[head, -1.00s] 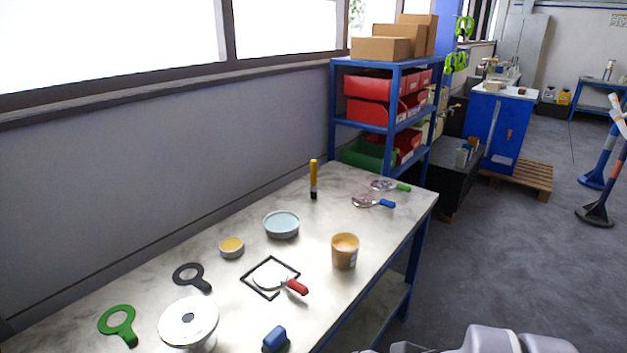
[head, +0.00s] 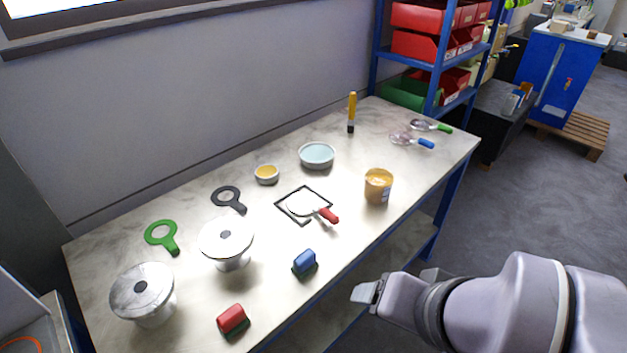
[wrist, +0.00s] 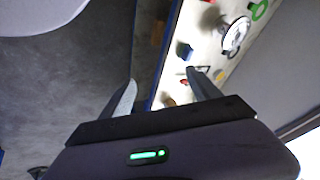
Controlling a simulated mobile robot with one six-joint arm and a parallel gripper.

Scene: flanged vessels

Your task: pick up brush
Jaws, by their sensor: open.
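No object is plainly a brush. A yellow stick (head: 351,112) with a dark lower end stands upright at the back of the table. A blue block (head: 305,263) and a red block (head: 233,320), each on a dark base, lie near the front edge; I cannot tell which of these is the brush. The blue block also shows in the wrist view (wrist: 185,51). My gripper (head: 395,284) is open and empty, beyond the table's front edge and right of the blue block. Its two spread fingers (wrist: 161,80) show in the wrist view.
A blue shelf stands behind.

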